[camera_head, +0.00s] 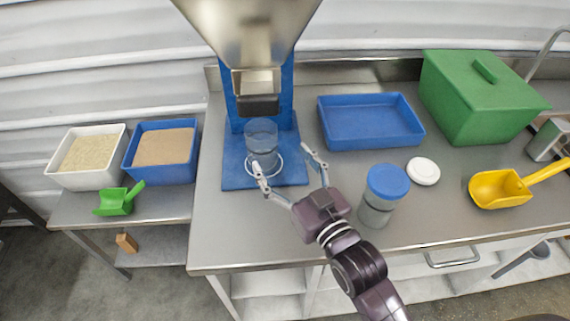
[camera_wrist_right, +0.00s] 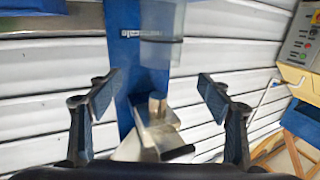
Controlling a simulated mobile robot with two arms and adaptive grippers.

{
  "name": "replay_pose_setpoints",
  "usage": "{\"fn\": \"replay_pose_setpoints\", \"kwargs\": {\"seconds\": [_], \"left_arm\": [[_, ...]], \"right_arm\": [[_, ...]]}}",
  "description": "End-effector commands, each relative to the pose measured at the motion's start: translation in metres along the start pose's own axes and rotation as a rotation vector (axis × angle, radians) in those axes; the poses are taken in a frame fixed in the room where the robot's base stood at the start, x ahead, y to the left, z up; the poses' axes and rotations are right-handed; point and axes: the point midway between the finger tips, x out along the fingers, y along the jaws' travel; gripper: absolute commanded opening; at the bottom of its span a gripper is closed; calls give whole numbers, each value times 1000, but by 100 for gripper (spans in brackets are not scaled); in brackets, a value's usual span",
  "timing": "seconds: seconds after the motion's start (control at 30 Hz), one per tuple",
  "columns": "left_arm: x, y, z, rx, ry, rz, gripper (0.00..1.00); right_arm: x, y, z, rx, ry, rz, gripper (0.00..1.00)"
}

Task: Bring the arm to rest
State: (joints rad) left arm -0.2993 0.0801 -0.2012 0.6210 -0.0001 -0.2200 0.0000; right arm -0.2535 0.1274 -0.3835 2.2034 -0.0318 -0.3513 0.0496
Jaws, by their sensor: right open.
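My right gripper (camera_head: 286,170) is open and empty over the steel bench, in front of the blue hopper stand. Its two spread fingers also show in the right wrist view (camera_wrist_right: 155,92). A clear cup (camera_head: 262,142) stands upright on the stand's blue base (camera_head: 236,172), under the hopper outlet, just beyond the left fingertip. I cannot tell whether that fingertip touches the cup. The steel hopper (camera_head: 250,30) is above it. My left gripper does not show.
A jar with a blue lid (camera_head: 388,182) stands close to the right of my arm, with a white lid (camera_head: 423,171) beside it. Further around are a blue tray (camera_head: 372,142), a green box (camera_head: 470,120), a yellow scoop (camera_head: 497,190), and two substrate bins (camera_head: 88,180) (camera_head: 160,176) at left.

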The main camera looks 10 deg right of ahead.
Motion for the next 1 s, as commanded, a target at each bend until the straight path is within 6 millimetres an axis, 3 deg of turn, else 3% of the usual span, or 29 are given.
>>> {"fn": "replay_pose_setpoints", "kwargs": {"seconds": [0.13,0.67,1.0], "left_arm": [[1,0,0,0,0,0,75],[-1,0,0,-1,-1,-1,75],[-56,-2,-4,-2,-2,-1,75]], "right_arm": [[-8,0,0,0,1,0,72],[-8,0,-3,0,1,0,72],[-8,0,-58,1,1,0,72]]}}
